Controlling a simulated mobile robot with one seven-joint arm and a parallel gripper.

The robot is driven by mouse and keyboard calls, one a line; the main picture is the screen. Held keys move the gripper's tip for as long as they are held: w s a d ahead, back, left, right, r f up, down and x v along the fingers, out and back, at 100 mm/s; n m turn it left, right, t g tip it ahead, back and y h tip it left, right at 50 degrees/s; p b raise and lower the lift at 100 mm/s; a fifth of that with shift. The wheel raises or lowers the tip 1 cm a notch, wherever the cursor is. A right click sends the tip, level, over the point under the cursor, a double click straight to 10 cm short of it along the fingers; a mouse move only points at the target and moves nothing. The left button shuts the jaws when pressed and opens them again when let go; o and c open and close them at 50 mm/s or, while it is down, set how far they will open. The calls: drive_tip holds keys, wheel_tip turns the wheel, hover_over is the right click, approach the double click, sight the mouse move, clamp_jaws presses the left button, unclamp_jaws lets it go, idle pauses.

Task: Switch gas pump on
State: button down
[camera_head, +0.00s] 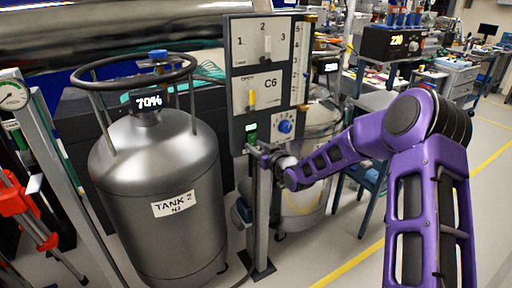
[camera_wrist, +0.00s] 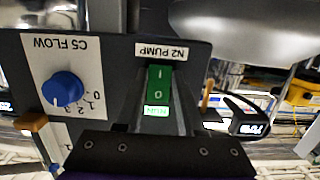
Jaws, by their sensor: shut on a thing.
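The N2 PUMP switch (camera_wrist: 158,85) is a green rocker marked 1 and 0 with a lit green label, on a dark panel that appears upside down in the wrist view. In the head view the green switch (camera_head: 250,131) is small, low on the control panel (camera_head: 240,92). My gripper (camera_head: 271,156) is at the panel's lower edge, just below the switch. In the wrist view its dark bolted body fills the bottom edge, and the switch lies straight ahead of it. The jaws are shut at the switch; the exact fingertip contact is hard to see.
A blue C5 FLOW dial (camera_wrist: 64,89) is beside the switch. Above are a C6 valve panel (camera_head: 257,92) and a numbered lever (camera_head: 266,48). TANK 2 (camera_head: 155,190), reading 70%, stands left of the panel post. Another tank (camera_head: 304,205) stands behind. Open floor lies right.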

drive_tip(key=c, duration=0.5)
unclamp_jaws()
drive_tip(key=p+v, duration=0.1)
drive_tip(key=v, duration=1.6)
drive_tip(key=shift+s+d, duration=0.1)
drive_tip(key=shift+s, duration=0.15)
